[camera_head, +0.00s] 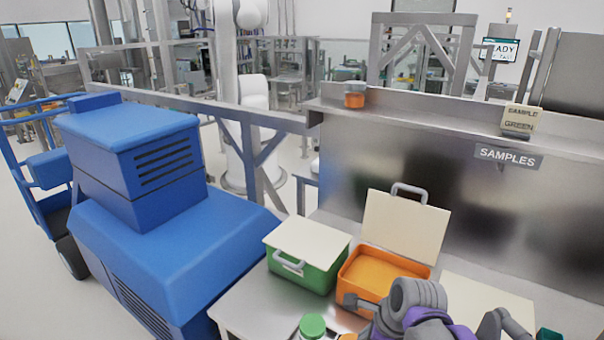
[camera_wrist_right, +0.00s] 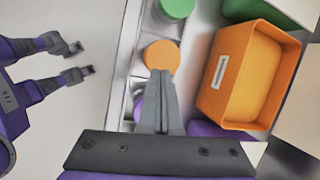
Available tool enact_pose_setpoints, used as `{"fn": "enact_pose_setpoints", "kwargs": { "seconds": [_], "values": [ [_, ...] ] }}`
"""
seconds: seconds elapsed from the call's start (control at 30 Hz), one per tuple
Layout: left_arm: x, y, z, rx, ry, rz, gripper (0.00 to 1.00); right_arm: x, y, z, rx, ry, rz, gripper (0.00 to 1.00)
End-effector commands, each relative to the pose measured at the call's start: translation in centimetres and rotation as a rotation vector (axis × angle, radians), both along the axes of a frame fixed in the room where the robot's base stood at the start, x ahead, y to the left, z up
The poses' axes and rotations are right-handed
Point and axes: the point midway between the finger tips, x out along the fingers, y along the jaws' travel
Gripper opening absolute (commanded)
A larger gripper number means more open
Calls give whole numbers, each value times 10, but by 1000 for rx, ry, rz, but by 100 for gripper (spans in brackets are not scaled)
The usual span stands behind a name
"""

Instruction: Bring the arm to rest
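My right gripper (camera_wrist_right: 162,75) has its two fingers together in the right wrist view, with nothing visible between them. Its tips overlap the lower edge of an orange round cap (camera_wrist_right: 161,54); I cannot tell the height between them. My left gripper (camera_wrist_right: 81,60) shows at the left of that view, open and empty over pale floor. In the head view a grey and purple arm of mine (camera_head: 413,300) enters at the bottom right, in front of the orange bin (camera_head: 410,268); its fingertips cannot be made out clearly.
The orange bin, lid up, also shows in the wrist view (camera_wrist_right: 262,25). A green bin (camera_head: 318,278) with its lid down stands left of it on the metal table (camera_head: 250,312). A green-capped jar (camera_head: 312,326) stands in front. A blue machine (camera_head: 165,250) is at the left.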

Motion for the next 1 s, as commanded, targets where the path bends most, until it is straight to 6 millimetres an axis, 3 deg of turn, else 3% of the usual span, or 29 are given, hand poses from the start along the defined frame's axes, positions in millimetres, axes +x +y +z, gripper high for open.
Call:
{"fn": "enact_pose_setpoints", "kwargs": {
  "seconds": [0.3,0.6,0.8,1.0],
  "values": [
    [0,0,0,0,0,0,50,-78,-18,-22,-454,-221,869,0],
    [0,0,0,0,0,0,50,-130,-32,-51,-845,-306,1578,0],
    [0,0,0,0,0,0,50,-141,-35,-60,-945,-311,1766,0],
    [0,0,0,0,0,0,50,-141,-35,-60,-952,-312,1780,0]
  ]
}}
